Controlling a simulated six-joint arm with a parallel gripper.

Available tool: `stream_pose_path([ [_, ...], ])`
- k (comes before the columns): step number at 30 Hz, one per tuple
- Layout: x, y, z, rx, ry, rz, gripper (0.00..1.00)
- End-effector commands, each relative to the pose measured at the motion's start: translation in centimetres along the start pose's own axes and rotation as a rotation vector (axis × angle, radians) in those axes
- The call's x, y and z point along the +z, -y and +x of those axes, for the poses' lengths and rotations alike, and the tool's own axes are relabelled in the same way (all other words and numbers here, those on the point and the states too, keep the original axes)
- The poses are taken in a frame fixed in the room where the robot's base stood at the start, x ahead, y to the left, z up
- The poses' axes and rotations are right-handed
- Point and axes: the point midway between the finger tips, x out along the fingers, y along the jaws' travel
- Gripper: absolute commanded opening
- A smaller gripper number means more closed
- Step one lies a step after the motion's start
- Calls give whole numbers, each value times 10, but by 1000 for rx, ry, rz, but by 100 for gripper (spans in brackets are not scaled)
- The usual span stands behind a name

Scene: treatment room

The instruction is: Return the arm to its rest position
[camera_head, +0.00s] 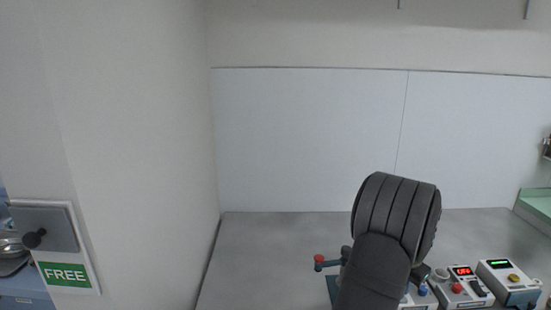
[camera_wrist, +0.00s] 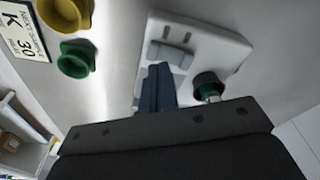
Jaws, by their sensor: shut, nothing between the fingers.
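My gripper (camera_wrist: 157,88) shows in the wrist view as dark blue fingers, closed together with nothing between them. The fingertips overlap the lower edge of a white wall plate (camera_wrist: 217,45) in the picture. I cannot tell whether they touch it. In the head view my dark grey arm (camera_head: 385,250) rises at the lower right, bent at a thick ribbed section. The gripper itself cannot be made out there.
A dark knob with a green band (camera_wrist: 208,87) is right of the fingers; yellow (camera_wrist: 65,12) and green (camera_wrist: 77,58) knobs are left. In the head view, boxes with a red display (camera_head: 463,287) and green display (camera_head: 508,280) stand beside my arm. A FREE sign (camera_head: 65,274) is far left.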

Motion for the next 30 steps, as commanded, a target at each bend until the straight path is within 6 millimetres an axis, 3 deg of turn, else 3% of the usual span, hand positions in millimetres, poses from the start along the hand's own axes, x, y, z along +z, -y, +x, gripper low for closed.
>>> stream_pose_path([
  [7,3,0,20,0,-1,0,0],
  [19,2,0,16,0,-1,0,0],
  [23,0,0,5,-1,-3,0,0],
  [30,-7,0,-39,-2,-5,0,0],
])
